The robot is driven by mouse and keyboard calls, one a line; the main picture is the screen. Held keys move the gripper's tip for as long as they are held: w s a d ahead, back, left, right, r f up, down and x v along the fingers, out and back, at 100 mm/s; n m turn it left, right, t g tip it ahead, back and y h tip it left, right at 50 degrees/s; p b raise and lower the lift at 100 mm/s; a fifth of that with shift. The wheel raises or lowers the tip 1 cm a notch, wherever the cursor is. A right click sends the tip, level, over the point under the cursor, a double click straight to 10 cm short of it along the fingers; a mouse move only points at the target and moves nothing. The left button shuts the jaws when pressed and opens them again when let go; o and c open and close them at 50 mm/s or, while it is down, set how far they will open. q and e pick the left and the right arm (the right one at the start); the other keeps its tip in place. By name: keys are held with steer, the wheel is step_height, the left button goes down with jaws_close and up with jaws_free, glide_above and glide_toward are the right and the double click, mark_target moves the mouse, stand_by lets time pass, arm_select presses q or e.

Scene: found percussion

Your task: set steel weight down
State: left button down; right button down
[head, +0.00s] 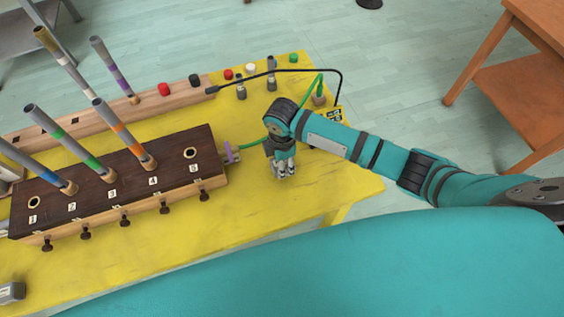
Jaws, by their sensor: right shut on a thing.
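My right gripper (285,172) points down over the yellow table (300,211), right of the dark wooden block. It is shut on a small grey metallic thing, taken as the steel weight, which is mostly hidden by the fingers. I cannot tell whether the weight touches the table. My left gripper is not in view.
The numbered wooden block (120,185) holds several striped tubes and has knobs along its front. Behind it is a long wooden rail (140,107). Small grey cylinders (241,88), coloured caps and a black cable (290,72) lie at the back. The table's front right is bare.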

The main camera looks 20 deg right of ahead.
steer(key=shift+w+f, duration=0.1)
steer(key=shift+f, duration=0.65)
steer(key=c, duration=0.7)
jaws_free()
steer(key=shift+f, duration=0.1)
step_height(320, 180, up, 12)
steer(key=shift+r+b, duration=0.15)
steer(key=shift+b, duration=0.15)
